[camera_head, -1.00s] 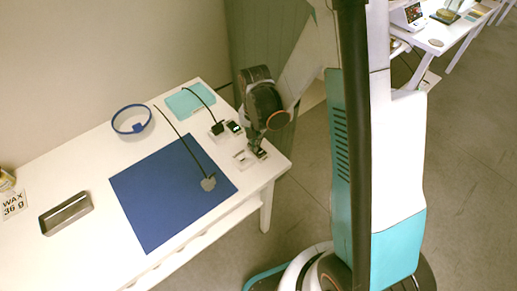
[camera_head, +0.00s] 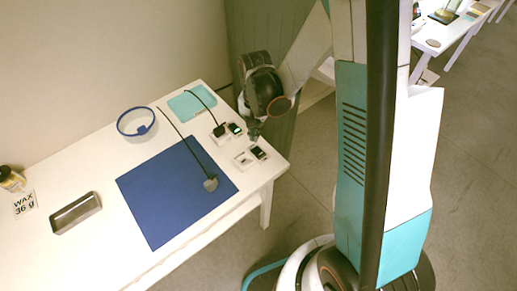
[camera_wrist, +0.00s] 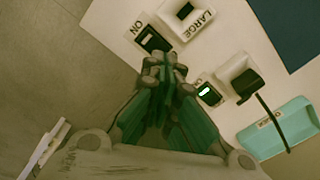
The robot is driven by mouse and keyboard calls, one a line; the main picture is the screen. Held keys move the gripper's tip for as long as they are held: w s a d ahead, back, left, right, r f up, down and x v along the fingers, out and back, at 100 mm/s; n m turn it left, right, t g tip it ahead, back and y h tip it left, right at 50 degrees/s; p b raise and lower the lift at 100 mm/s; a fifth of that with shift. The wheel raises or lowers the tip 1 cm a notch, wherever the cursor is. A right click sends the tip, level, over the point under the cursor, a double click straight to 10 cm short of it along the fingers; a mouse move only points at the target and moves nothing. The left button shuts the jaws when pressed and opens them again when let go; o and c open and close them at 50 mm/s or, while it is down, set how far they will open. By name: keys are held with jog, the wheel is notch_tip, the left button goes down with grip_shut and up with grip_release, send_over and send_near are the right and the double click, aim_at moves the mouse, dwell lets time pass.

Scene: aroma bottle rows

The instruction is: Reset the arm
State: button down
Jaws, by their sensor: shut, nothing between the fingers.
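My gripper (camera_head: 254,132) is in the head view above the right end of the white table, close to the small switches and sockets. In the wrist view my gripper (camera_wrist: 165,65) has its fingers together and holds nothing. In the head view the dark switch (camera_head: 259,152) and the green-lit switch (camera_head: 235,129) lie apart on the table.
The white table (camera_head: 95,160) holds a blue mat (camera_head: 165,200), a grey metal tray (camera_head: 75,213), a blue ring (camera_head: 136,113), a teal pad (camera_head: 188,103), a WAX 36 g card (camera_head: 25,204) and a bottle (camera_head: 11,178).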

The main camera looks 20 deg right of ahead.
dwell(0.4)
jog(key=s+r+n+t, duration=0.3)
jog(key=s+r, duration=0.4)
jog(key=r, duration=0.4)
jog(key=s+r+n+t, duration=0.4)
jog(key=s+r, duration=0.4)
jog(key=r, duration=0.3)
jog(key=shift+n, duration=0.7)
